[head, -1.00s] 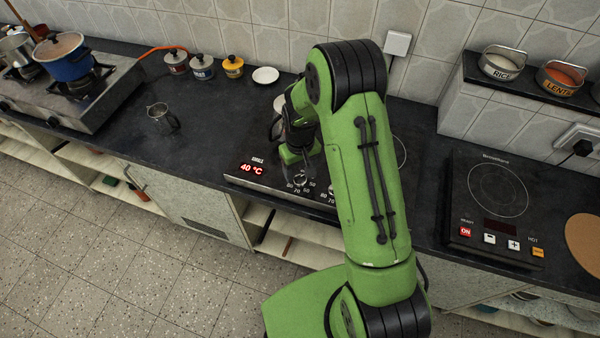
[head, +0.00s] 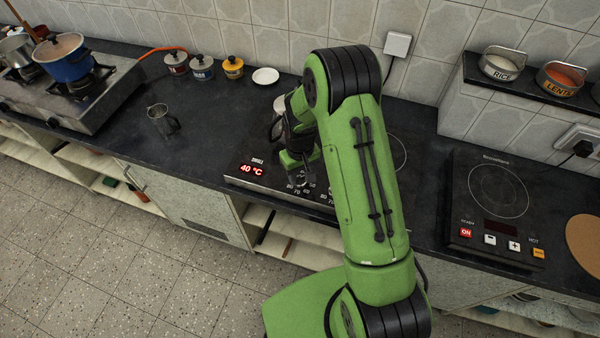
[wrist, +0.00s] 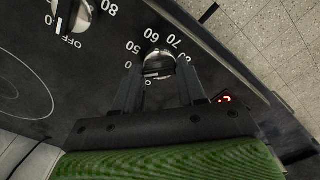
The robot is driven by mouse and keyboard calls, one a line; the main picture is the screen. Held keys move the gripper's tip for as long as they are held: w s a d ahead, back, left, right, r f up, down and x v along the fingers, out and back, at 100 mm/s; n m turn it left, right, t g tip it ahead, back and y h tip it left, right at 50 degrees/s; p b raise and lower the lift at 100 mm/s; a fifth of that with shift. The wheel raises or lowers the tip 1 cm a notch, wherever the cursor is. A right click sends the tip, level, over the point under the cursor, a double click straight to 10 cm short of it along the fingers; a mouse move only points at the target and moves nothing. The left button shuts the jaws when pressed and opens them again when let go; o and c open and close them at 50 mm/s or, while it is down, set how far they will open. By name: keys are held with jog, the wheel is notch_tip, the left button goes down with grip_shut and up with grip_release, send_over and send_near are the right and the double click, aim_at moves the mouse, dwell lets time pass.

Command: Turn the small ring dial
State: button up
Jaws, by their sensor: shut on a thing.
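The small ring dial (wrist: 159,66) is a round metallic knob with printed numbers around it, in the wrist view just above the middle. My gripper (wrist: 158,82) has one dark finger on each side of this dial and is shut on it. In the head view my gripper (head: 301,177) is low over the front edge of the black cooktop (head: 325,208) and hides most of the dial. The red display (head: 251,169) beside it reads 40 °C. I cannot tell exactly which number the dial points to.
Another dial (wrist: 72,14), marked OFF, sits at the upper left in the wrist view. A steel tumbler (head: 162,120) stands on the counter to the left. A second cooktop (head: 493,205) is to the right. The counter between tumbler and first cooktop is clear.

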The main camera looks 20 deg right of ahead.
aim_at(300, 177)
jog(key=n+b, duration=0.2)
jog(key=n, duration=0.2)
jog(key=shift+f, duration=0.1)
jog(key=shift+n+b, duration=0.6)
jog(key=shift+n, duration=1.7)
jog(key=o, duration=1.1)
jog(key=shift+c, duration=0.2)
notch_tip(300, 177, up, 16)
jog(key=p, duration=0.2)
